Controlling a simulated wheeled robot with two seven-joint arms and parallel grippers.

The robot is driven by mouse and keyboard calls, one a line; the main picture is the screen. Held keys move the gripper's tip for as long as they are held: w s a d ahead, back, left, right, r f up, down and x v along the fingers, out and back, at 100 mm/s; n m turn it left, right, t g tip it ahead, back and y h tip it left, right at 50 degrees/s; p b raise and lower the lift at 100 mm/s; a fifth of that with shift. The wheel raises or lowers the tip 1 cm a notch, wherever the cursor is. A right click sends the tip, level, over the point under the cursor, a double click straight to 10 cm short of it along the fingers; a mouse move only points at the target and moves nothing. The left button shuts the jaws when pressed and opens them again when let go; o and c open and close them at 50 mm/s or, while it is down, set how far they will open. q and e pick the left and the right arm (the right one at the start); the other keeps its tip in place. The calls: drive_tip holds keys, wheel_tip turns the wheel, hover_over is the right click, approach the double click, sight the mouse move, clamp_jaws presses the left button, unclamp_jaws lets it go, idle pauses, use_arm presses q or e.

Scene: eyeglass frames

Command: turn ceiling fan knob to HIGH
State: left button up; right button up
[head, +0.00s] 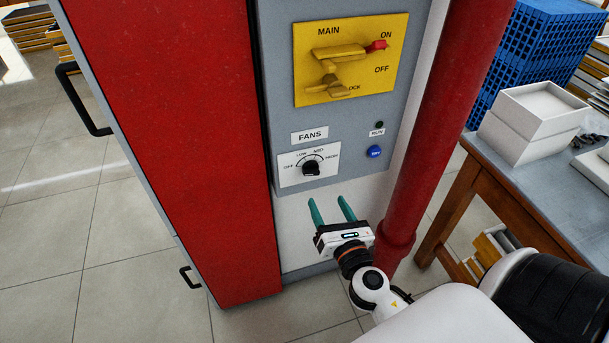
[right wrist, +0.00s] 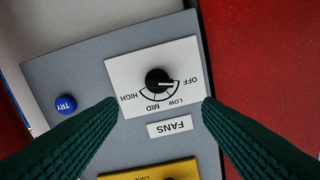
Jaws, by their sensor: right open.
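The black fan knob (head: 311,168) sits on a white dial plate (head: 325,177) under the FANS label, on the grey panel's lower left. The plate is marked OFF, LOW, MID and HIGH. In the right wrist view the panel is upside down, and the knob's (right wrist: 157,80) white pointer line points to OFF. My right gripper (head: 327,199) is open and empty, below the dial in the head view, with its green fingers pointing toward the panel. In the right wrist view its fingertips (right wrist: 160,102) stand on either side of the dial plate, apart from the knob. My left gripper is out of view.
A yellow MAIN switch plate (head: 312,84) with a red-tipped lever at ON is above the dial. A blue button (head: 374,152) lies right of it. A red pipe (head: 425,130) runs beside the panel. A table (head: 520,190) with white boxes stands at right.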

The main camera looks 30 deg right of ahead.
sight(312, 173)
drive_tip(key=p+x, duration=0.1)
drive_tip(key=x, duration=0.9)
drive_tip(key=shift+w+p, duration=0.25)
drive_tip(key=shift+p, duration=0.15)
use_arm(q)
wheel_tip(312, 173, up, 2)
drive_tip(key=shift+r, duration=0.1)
use_arm(e)
drive_tip(key=c, duration=0.9)
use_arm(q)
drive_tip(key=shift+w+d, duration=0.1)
